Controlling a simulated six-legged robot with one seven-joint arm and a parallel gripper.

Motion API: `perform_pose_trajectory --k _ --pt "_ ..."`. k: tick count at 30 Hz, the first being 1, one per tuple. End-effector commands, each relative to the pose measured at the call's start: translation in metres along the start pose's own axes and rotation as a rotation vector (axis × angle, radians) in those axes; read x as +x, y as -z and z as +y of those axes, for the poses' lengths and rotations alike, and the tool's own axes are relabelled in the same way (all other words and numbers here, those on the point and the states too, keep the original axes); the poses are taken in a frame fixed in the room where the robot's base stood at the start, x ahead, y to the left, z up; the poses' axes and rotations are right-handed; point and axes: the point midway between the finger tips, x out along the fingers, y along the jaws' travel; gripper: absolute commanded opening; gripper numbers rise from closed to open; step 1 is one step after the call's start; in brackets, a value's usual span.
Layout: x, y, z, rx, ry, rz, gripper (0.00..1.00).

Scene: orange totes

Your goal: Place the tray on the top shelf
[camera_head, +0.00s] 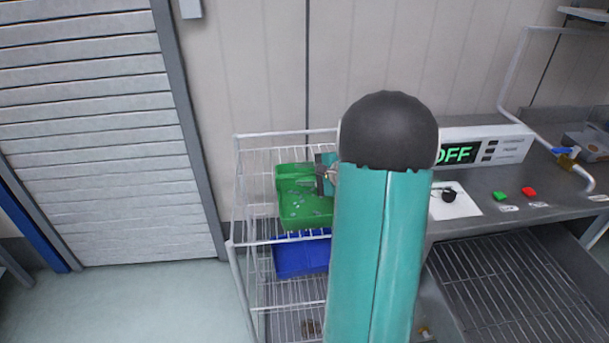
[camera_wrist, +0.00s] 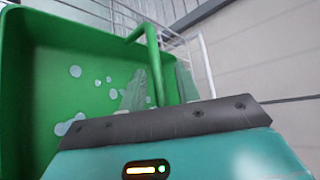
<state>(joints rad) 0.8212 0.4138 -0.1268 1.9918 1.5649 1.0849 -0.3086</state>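The green tray (camera_head: 298,208) is at the top shelf (camera_head: 262,238) of a white wire rack, left of my arm. It looks about level; I cannot tell whether its base rests on the wires. My gripper (camera_head: 327,175) is at the tray's right side, partly hidden by my arm. In the wrist view, the tray (camera_wrist: 85,60) fills the left side, with pale spots on its floor. My gripper (camera_wrist: 162,85) has one finger inside and one outside the tray's side wall, both close against it, and looks shut on it.
A blue tray (camera_head: 300,257) is on the shelf below. A grey counter (camera_head: 475,225) with an OFF display (camera_head: 459,154), a green button (camera_head: 500,196) and a red button (camera_head: 529,192) stands right of the rack. A slatted shutter (camera_head: 90,130) is at the left, with clear floor before it.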

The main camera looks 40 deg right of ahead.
Motion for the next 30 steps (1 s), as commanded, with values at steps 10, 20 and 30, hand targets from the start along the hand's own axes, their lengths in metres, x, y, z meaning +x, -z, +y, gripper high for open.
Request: perform_pose_trajectory --k 10,20,30 --pt "-0.060 0.001 -0.001 -0.001 0.003 0.004 0.32" --pt "-0.115 0.000 -0.001 -0.002 0.001 0.002 0.32" --pt "-0.111 -0.022 -0.002 -0.037 -0.041 -0.030 0.32"
